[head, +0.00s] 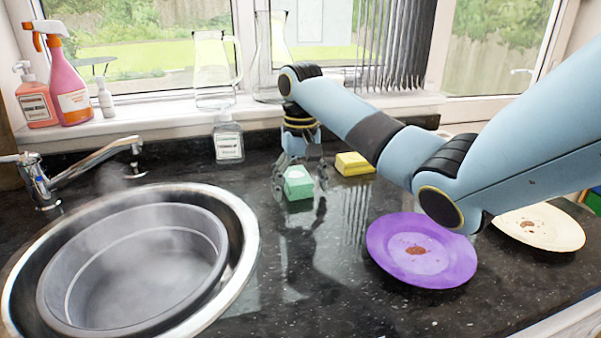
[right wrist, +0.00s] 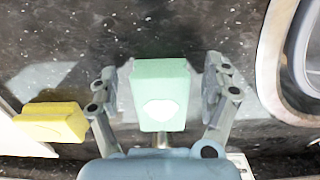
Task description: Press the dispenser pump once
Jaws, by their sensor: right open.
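A clear bottle with a white label (head: 229,142), apparently a pump dispenser, stands upright on the counter against the window ledge; its top is small and pale. My right gripper (head: 300,184) points down, to the right of this bottle and apart from it. It is open, its fingers on either side of a mint-green block (head: 298,186) with a pale shape on its top. In the right wrist view the green block (right wrist: 160,92) lies between the spread fingers (right wrist: 168,85), with gaps on both sides. The bottle is not clear in that view. My left gripper is out of view.
A steaming round basin (head: 130,268) sits in the sink at left, by a tap (head: 85,170). A yellow sponge (head: 354,163), a dirty purple plate (head: 380,249) and a cream plate (head: 560,235) lie to the right. Pink bottles (head: 70,90) and a glass jug (head: 212,75) stand on the sill.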

